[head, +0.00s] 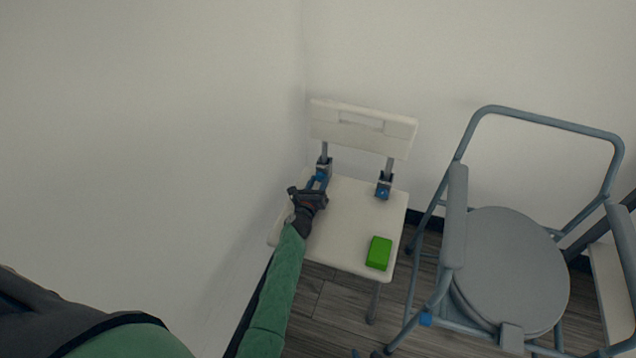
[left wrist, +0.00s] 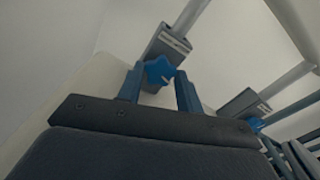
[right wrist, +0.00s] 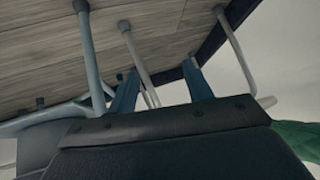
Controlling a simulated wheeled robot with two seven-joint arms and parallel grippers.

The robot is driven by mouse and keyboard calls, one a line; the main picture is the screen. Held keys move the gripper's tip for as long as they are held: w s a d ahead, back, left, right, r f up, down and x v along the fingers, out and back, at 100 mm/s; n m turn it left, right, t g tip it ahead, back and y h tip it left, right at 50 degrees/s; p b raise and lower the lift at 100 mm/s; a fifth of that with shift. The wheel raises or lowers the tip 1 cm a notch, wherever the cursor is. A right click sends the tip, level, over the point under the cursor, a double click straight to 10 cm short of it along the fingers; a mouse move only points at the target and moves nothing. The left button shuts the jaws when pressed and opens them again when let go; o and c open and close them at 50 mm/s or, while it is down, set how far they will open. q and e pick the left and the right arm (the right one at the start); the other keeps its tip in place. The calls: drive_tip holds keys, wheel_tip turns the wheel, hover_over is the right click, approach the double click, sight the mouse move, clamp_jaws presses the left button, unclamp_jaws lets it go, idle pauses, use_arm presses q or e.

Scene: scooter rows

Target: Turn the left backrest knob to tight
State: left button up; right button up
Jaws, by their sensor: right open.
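The white shower chair (head: 348,225) stands by the wall, its backrest (head: 362,130) held on two metal posts. The left backrest knob is a blue star-shaped knob on a grey bracket; it shows in the left wrist view (left wrist: 159,71). My left gripper (head: 318,183) reaches over the seat to the left bracket. In the left wrist view its two fingers stand on either side of the knob, close against it. The right backrest knob (head: 382,193) is blue and untouched. My right gripper (right wrist: 160,85) is open and empty, with floor and metal legs beyond it.
A green box (head: 379,253) lies on the front right of the seat. A grey commode chair (head: 508,270) with tubular armrests stands close on the right. The wall (head: 150,130) is close on the left of the shower chair.

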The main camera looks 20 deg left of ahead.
use_arm(q)
drive_tip(key=shift+f+m, duration=0.1)
drive_tip(key=shift+m, duration=0.2)
drive_tip(key=m+b, duration=0.2)
drive_tip(key=shift+m, duration=0.4)
drive_tip(key=m+b, duration=0.1)
drive_tip(key=m, duration=0.2)
drive_tip(key=shift+b, duration=0.3)
drive_tip(key=shift+m, duration=0.7)
drive_tip(key=shift+m+b, duration=0.4)
drive_tip(key=shift+m, duration=0.4)
drive_tip(key=o, duration=1)
drive_tip(key=shift+s, duration=0.6)
drive_tip(key=s, duration=0.5)
drive_tip(key=shift+s+a, duration=0.1)
drive_tip(key=shift+s, duration=0.7)
use_arm(e)
wheel_tip(320, 180, down, 5)
drive_tip(key=shift+r, duration=0.1)
